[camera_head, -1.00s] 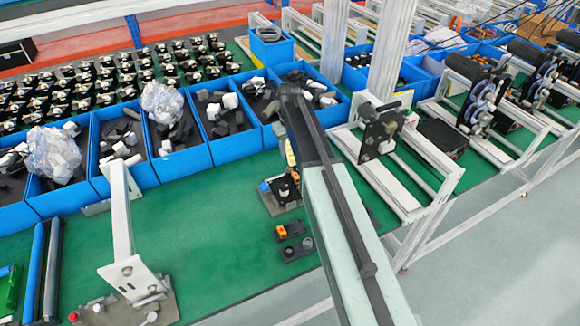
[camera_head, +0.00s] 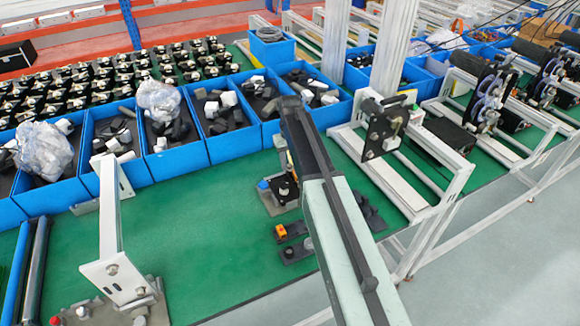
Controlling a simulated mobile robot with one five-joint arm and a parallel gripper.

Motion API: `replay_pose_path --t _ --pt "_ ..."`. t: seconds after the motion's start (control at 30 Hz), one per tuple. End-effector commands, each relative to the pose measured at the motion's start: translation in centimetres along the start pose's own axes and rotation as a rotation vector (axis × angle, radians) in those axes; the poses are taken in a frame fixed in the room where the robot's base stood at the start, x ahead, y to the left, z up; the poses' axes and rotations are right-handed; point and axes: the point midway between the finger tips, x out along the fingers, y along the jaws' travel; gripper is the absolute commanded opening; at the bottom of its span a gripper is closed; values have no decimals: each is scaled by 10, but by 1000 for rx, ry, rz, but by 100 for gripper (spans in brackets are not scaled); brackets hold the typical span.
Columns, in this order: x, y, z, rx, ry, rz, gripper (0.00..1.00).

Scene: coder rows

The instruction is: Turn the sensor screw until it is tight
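My arm (camera_head: 340,230) reaches from the bottom edge up over the green bench, and its dark far end (camera_head: 292,108) is above a small fixture. The fixture (camera_head: 272,202) is a grey plate with a black block and a blue and a red knob, partly covered by my arm. A thin pale and yellowish upright part (camera_head: 284,155) shows just left of the arm; I cannot tell what it is. My gripper's fingers are hidden behind the arm. The sensor screw cannot be made out at this size.
An orange block (camera_head: 281,231) and dark parts lie by the fixture. Blue bins (camera_head: 228,143) stand in a row behind. A white post (camera_head: 110,225) stands at left, and a white frame with a black bracket (camera_head: 384,128) at right. Bare green bench (camera_head: 195,230) lies left of the fixture.

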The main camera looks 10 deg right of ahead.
Motion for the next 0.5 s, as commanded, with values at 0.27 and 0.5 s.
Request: replay_pose_path --t 0.27,0.5 --pt "0 1 0 1 0 0 0" --pt "0 1 0 163 0 1 0"
